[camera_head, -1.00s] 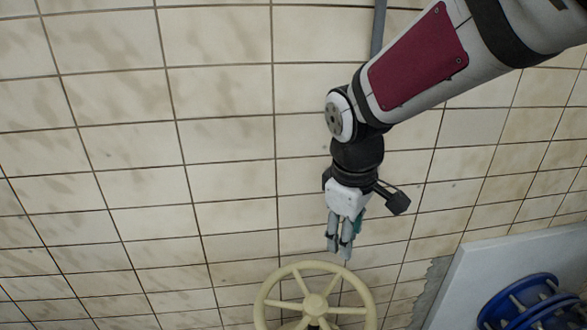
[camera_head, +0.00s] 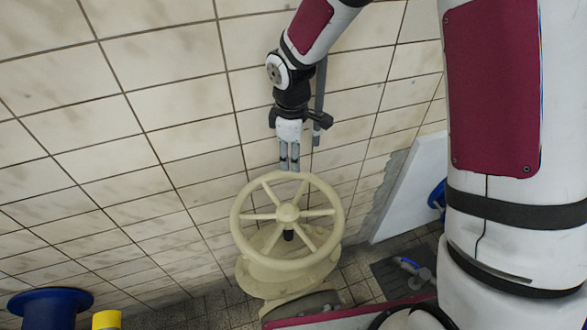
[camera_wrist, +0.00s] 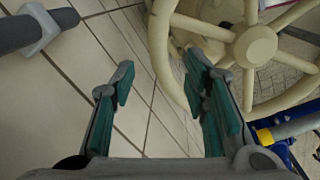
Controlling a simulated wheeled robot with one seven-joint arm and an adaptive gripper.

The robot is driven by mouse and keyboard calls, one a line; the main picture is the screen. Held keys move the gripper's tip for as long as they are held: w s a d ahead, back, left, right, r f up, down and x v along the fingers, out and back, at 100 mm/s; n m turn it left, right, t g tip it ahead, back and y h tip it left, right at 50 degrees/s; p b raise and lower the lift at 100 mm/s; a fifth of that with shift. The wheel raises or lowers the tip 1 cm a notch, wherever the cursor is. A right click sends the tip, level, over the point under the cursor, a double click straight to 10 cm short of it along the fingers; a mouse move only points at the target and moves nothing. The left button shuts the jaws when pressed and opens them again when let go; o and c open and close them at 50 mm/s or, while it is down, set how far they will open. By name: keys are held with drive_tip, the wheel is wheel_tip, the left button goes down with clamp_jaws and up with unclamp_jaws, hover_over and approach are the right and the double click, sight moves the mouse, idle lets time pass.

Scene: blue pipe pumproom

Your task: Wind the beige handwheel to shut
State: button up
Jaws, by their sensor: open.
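The beige handwheel (camera_head: 287,213) has several spokes and a round hub, and sits on a beige valve body (camera_head: 275,268) in front of the tiled wall. In the wrist view the handwheel (camera_wrist: 255,48) fills the upper right, with its rim close to the right finger. My gripper (camera_head: 289,168) points down at the far upper rim of the wheel in the head view. Whether a fingertip touches the rim I cannot tell.
A grey pipe (camera_head: 319,100) runs down the wall behind my wrist; a grey pipe (camera_wrist: 35,30) also shows at the wrist view's upper left. A blue flange (camera_head: 50,305) and a yellow part (camera_head: 106,319) stand lower left. A white panel (camera_head: 415,185) leans at right.

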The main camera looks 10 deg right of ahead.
drive_tip(key=f, duration=0.7)
drive_tip(key=shift+w+p, duration=0.2)
drive_tip(key=shift+p, duration=0.1)
drive_tip(key=shift+c, duration=0.6)
clamp_jaws()
